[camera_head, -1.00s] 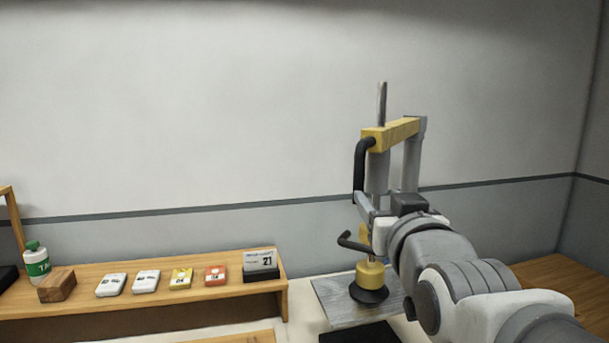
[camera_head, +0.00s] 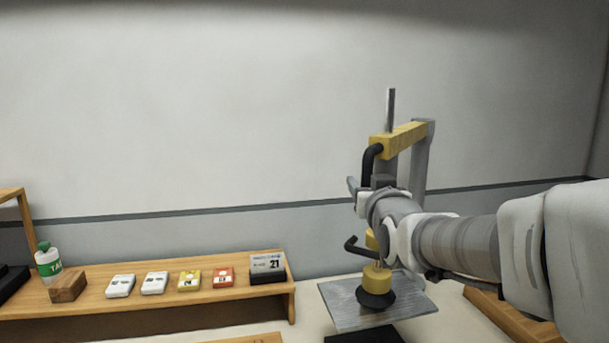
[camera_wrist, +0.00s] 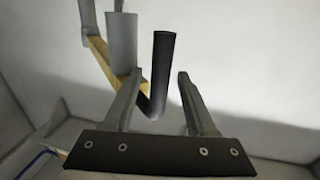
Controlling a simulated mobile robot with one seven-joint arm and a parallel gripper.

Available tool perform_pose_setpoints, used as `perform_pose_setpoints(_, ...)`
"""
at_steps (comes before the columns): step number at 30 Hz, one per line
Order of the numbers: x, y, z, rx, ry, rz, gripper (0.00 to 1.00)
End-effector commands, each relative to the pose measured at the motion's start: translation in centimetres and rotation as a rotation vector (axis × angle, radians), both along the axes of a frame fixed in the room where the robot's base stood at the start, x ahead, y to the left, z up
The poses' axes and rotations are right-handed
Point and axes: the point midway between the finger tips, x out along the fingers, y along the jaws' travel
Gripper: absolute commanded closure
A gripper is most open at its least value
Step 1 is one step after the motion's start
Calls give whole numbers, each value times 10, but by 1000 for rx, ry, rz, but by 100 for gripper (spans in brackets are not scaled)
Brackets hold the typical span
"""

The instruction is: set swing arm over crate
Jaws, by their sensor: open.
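The swing arm (camera_head: 403,138) is a yellow beam on a grey post, with a thin grey rod rising above it and a black bent handle (camera_head: 369,164) hanging from its near end. Below is a yellow cylinder with a black base and a black lever (camera_head: 373,284), standing on a grey plate. My gripper (camera_head: 372,188) is at the lower end of the black handle. In the wrist view, the handle (camera_wrist: 163,68) stands between the two open fingers of my gripper (camera_wrist: 160,80), with gaps visible on both sides. I cannot make out a crate for certain.
A wooden shelf (camera_head: 200,298) on the left holds several small boxes, a calendar, a wooden block and a green-capped bottle. The grey plate (camera_head: 340,307) lies below my arm. A dark flat thing (camera_head: 365,337) is partly cut off at the bottom edge.

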Motion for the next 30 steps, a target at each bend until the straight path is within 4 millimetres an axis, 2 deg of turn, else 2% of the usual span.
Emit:
perform_pose_setpoints(3,16,0,0,0,2,0,43)
perform_pose_setpoints(9,32,0,0,0,2,0,43)
perform_pose_setpoints(21,36,0,0,0,0,0,45)
perform_pose_setpoints(30,36,0,0,0,1,0,99)
